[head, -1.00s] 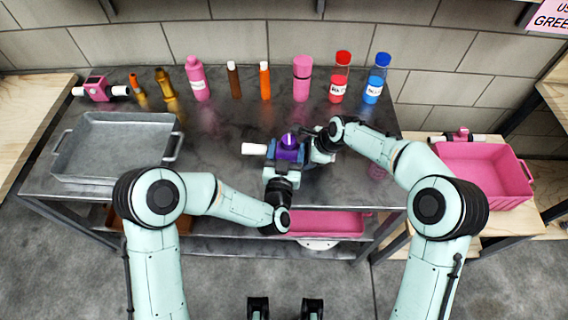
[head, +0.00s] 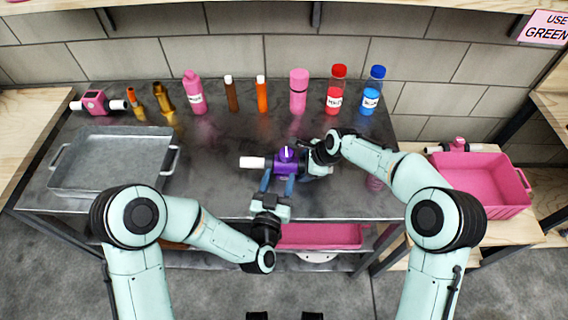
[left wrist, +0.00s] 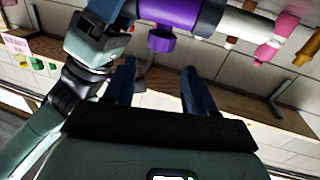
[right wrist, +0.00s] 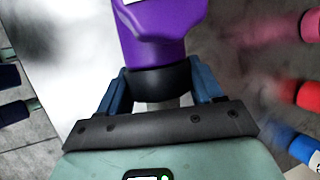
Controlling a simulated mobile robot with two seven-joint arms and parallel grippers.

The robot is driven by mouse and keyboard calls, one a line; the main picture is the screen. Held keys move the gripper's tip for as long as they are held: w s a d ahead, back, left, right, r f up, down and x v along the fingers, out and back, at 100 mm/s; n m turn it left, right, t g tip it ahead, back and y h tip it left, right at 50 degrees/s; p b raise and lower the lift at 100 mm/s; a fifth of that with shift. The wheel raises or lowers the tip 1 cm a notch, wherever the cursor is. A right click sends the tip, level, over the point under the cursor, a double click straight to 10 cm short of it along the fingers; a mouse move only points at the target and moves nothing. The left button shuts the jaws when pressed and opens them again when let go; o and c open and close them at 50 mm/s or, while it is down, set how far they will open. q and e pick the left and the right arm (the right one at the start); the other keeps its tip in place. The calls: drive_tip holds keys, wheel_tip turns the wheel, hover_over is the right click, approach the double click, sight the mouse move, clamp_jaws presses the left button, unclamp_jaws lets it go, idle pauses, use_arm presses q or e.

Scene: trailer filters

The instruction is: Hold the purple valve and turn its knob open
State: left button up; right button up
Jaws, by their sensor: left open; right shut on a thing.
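The purple valve (head: 284,168) is held level above the steel table, its purple knob (head: 287,153) on top and a white pipe end (head: 252,162) to the left. My right gripper (head: 318,160) is shut on the valve's right end; in the right wrist view its fingers sit either side of the black collar (right wrist: 160,82). My left gripper (head: 277,185) is open and empty, at the near side of the valve. In the left wrist view its two blue fingers (left wrist: 160,88) are apart, with the valve's purple part (left wrist: 162,38) beyond their tips.
A metal tray (head: 112,191) is at the table's left. Several bottles and a pink valve (head: 95,102) line the back. A pink crate (head: 485,207) stands on the right-hand bench. The table between tray and purple valve is clear.

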sight(283, 158)
use_arm(q)
drive_tip(key=shift+a+m+g+h, duration=1)
drive_tip(key=shift+a+m+h, duration=1)
drive_tip(key=shift+h, duration=0.6)
drive_tip(key=x, duration=1.1)
drive_tip(key=shift+d, duration=0.25)
drive_tip(key=c, duration=0.7)
